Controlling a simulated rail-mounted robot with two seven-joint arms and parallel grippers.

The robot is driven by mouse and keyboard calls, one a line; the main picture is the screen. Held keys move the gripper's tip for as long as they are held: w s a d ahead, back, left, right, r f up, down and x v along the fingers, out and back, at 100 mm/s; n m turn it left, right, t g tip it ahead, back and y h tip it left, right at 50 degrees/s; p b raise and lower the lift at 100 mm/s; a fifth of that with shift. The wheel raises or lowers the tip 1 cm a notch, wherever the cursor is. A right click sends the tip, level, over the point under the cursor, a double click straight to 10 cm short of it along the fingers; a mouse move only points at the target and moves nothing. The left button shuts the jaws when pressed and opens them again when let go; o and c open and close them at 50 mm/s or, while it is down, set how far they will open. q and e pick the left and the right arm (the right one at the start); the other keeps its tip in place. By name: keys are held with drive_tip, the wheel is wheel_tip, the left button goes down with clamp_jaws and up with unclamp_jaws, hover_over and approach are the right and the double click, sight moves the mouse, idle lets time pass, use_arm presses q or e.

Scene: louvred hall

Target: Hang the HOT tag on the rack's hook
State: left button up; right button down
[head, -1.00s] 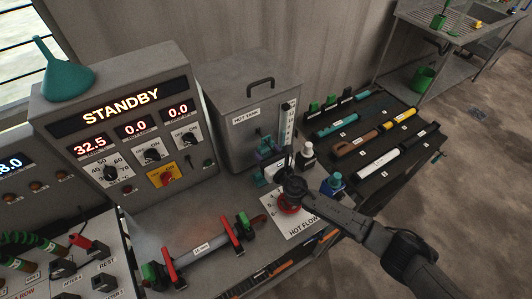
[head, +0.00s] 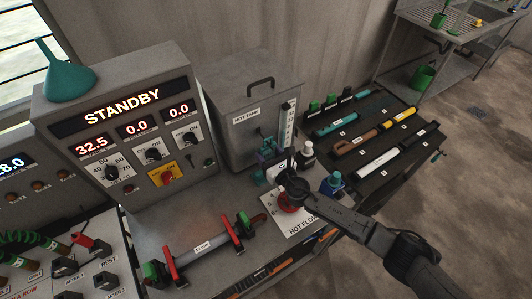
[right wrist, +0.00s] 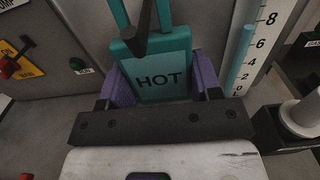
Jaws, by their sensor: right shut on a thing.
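The HOT tag (right wrist: 163,78) is a teal plate with dark HOT lettering and a teal loop on top. It sits upright between the purple fingers of my right gripper (right wrist: 163,88), which is shut on it. A dark hook-like piece (right wrist: 143,42) hangs in front of the tag's top and crosses the loop area; I cannot tell whether it passes through the loop. In the head view the right gripper (head: 267,164) is in front of the hot tank, with the small teal tag (head: 268,148) at its fingers. The rack is not clearly seen. My left gripper is not in view.
The grey hot tank (head: 240,120) with a level scale (head: 287,125) stands close behind. A white bottle (head: 306,153) and a blue bottle (head: 333,184) stand right of the gripper. The STANDBY panel (head: 115,140) is left. A red-handled pipe piece (head: 203,246) lies in front.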

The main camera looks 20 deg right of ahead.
drive_tip(key=p+v, duration=0.2)
drive_tip(key=v, duration=0.8)
drive_tip(key=shift+s+p, duration=0.2)
drive_tip(key=shift+p, duration=0.15)
